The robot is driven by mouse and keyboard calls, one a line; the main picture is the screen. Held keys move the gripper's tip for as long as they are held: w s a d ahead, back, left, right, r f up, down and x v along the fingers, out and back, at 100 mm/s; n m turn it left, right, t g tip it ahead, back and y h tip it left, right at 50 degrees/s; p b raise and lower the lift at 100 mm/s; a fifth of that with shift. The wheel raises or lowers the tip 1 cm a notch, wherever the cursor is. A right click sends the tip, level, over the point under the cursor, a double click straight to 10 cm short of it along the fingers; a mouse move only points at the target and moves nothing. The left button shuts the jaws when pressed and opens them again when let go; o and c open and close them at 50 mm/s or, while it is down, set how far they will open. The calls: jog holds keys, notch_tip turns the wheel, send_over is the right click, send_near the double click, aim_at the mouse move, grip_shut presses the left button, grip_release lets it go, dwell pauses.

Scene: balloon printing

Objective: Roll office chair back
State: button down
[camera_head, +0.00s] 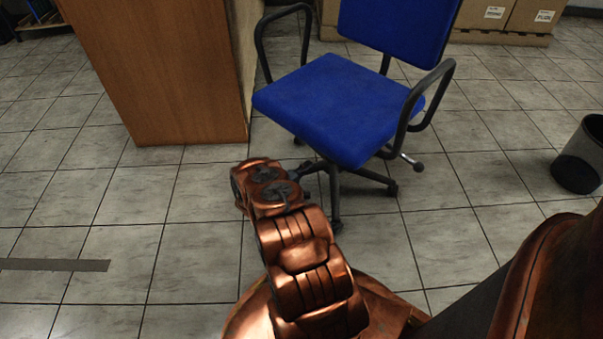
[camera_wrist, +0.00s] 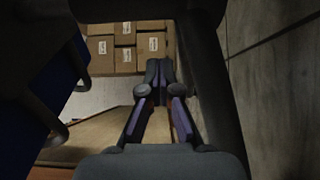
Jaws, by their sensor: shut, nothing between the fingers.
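The office chair (camera_head: 318,105) stands on the tiled floor in the head view, with a blue seat and backrest, black armrests and a black castor base. Its seat faces me, turned slightly left. My copper arm reaches toward the chair's front, low by the base, and my gripper is mostly hidden there behind the arm and near the seat. In the wrist view my gripper (camera_wrist: 158,74) has its fingertips together with nothing between them. The blue of the chair (camera_wrist: 62,82) fills the left side there. I cannot tell whether the gripper touches the chair.
A brown wooden desk panel (camera_head: 160,70) stands close to the chair's left. A dark bin (camera_head: 580,155) stands at the right. Cardboard boxes (camera_head: 490,15) line the back behind the chair. A flat grey strip (camera_head: 55,265) lies at lower left. Tiled floor is open right of the chair.

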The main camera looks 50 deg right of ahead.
aim_at(322, 165)
jog(key=d, duration=0.4)
jog(key=shift+s+d+b, duration=0.3)
jog(key=shift+d+b, duration=0.05)
jog(key=shift+s+d+f, duration=0.1)
jog(key=shift+s+d, duration=0.45)
jog(key=shift+s, duration=0.15)
jog(key=shift+s+d, duration=0.55)
jog(key=shift+s, duration=0.05)
